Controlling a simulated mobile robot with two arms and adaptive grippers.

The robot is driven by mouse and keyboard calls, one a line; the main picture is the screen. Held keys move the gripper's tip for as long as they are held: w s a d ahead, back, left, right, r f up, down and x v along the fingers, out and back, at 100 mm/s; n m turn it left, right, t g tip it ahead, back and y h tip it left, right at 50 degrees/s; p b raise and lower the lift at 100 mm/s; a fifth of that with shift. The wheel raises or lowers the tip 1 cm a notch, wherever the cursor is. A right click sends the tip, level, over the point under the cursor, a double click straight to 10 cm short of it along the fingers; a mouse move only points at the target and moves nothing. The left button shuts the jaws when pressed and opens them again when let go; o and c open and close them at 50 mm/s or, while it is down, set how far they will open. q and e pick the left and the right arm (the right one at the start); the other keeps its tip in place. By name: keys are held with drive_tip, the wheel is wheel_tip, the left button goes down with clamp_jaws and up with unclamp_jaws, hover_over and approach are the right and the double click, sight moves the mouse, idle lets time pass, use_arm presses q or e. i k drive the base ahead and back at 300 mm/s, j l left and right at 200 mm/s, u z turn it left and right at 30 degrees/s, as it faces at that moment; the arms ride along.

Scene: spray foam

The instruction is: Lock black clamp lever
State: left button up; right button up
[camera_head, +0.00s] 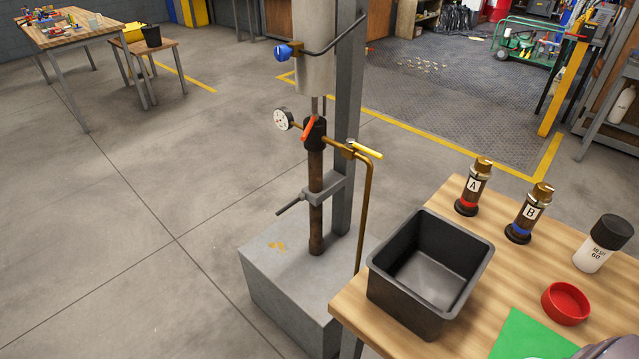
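A dark clamp lever (291,207) sticks out to the lower left from a grey clamp (328,188) on the stand's post (346,110). The clamp is around an upright brown tube (316,215). Whether the lever is locked, I cannot tell. A black fitting (315,137) caps the tube's top, and an orange-red lever (308,127) slants across it.
A metal cylinder (314,72) with a blue knob (282,53) hangs above the tube. A gauge (283,119) and brass pipe (367,205) flank it. The wooden table (490,275) at right holds a black bin (383,292), bottles A (473,187) and B (530,212).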

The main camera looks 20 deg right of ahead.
sight(302, 197)
drive_tip(key=i+j+z, duration=0.95)
drive_tip(key=j+z, duration=0.2)
